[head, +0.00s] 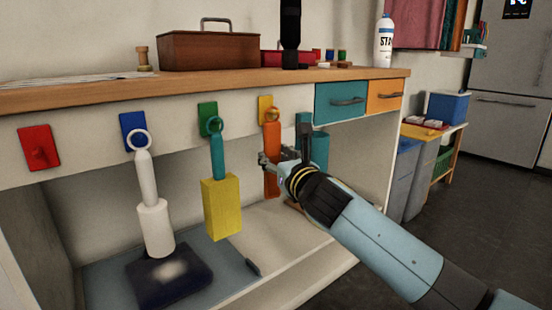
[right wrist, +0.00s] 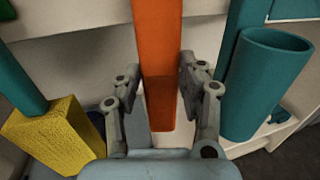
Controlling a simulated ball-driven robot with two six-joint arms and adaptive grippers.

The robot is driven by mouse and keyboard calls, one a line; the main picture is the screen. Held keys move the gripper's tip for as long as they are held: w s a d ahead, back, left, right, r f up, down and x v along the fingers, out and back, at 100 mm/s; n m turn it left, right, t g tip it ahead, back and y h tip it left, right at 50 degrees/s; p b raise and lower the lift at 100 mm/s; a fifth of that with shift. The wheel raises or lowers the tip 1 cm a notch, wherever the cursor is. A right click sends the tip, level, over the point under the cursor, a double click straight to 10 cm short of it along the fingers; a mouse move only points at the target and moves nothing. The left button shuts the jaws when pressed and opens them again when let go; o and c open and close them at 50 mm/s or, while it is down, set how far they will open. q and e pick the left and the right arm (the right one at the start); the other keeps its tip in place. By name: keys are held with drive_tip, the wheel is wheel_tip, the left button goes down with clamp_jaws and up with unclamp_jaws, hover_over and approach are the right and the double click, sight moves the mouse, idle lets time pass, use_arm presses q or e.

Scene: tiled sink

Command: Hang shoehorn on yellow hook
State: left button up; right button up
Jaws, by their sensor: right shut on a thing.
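The orange shoehorn (head: 271,150) is upright at the yellow hook (head: 264,103) on the white rail under the counter. Its top end overlaps the yellow plate in the head view; I cannot tell whether its loop is around the peg. My right gripper (head: 275,167) is shut on the shoehorn's lower part. In the right wrist view the orange shaft (right wrist: 157,60) stands between the fingers of the gripper (right wrist: 155,85), its lower end showing between them. My left gripper is not in view.
A white brush (head: 146,180) hangs at the blue hook (head: 132,122). A teal-handled yellow block (head: 221,207) hangs at the green hook (head: 206,109). The red hook (head: 39,148) is bare. A teal tube (right wrist: 264,85) stands close right of my gripper. Drawers (head: 340,101) are further right.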

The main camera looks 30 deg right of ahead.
drive_tip(key=o, duration=1.2)
drive_tip(key=shift+o, duration=0.2)
drive_tip(key=s+a, duration=0.2)
drive_tip(key=s, duration=1)
